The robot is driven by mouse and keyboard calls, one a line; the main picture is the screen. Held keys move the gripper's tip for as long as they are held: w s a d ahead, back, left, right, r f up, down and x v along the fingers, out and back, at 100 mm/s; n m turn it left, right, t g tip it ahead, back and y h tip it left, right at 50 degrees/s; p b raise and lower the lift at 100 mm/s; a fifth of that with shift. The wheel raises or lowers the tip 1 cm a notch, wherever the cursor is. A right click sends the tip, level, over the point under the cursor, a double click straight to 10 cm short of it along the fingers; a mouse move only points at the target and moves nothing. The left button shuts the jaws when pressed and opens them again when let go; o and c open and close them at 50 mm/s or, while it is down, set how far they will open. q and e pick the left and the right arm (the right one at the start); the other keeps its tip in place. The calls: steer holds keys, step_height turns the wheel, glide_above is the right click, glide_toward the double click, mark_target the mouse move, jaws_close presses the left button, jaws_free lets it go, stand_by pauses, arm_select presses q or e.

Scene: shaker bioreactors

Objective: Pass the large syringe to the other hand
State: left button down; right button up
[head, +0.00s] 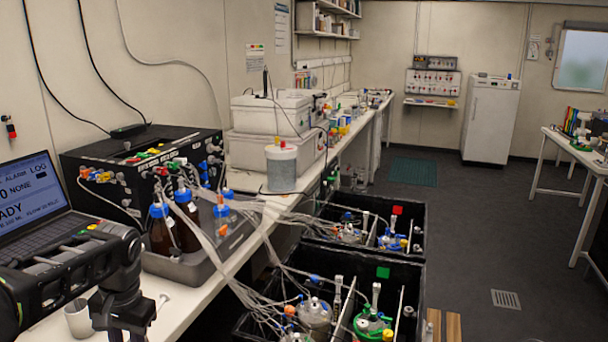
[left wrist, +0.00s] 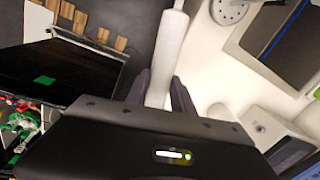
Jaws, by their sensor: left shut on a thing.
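The large syringe (left wrist: 167,50) shows in the left wrist view as a long pale cylinder, slightly tilted, running from the top edge down between my fingers. My left gripper (left wrist: 160,92) is shut on it, one dark finger on each side. The syringe's far end is cut off by the frame and its near end is hidden by the gripper body. In the head view my left arm comes in at the lower left, over the bench; I cannot make out the syringe there for certain. My right gripper is in neither view.
A white cup (head: 78,320) and a laptop (head: 38,205) are on the bench by my left arm. A grey tray of brown bottles (head: 185,268) stands beyond. Black bins (head: 420,292) with vessels and tubing are right of the bench. Open floor (head: 480,240) lies further right.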

arm_select(q)
steer(key=shift+w+d+f+n, duration=0.1)
steer(key=shift+d+f+n, duration=0.2)
steer(key=shift+n, duration=0.1)
steer(key=w+d+f, duration=0.1)
steer(key=d+f, duration=0.3)
steer(key=d, duration=0.4)
steer(key=w+d+f, duration=0.2)
steer(key=d+f, duration=0.2)
steer(key=d, duration=0.5)
steer(key=shift+w+f, duration=0.2)
steer(key=shift+f, duration=0.15)
steer(key=shift+d+r, duration=0.1)
steer(key=d+r+m+t, duration=0.1)
steer(key=d+r+m, duration=0.7)
steer(key=d+r, duration=0.4)
steer(key=shift+s+d+r, duration=0.25)
steer(key=shift+d+r, duration=0.05)
steer(key=shift+r, duration=1.3)
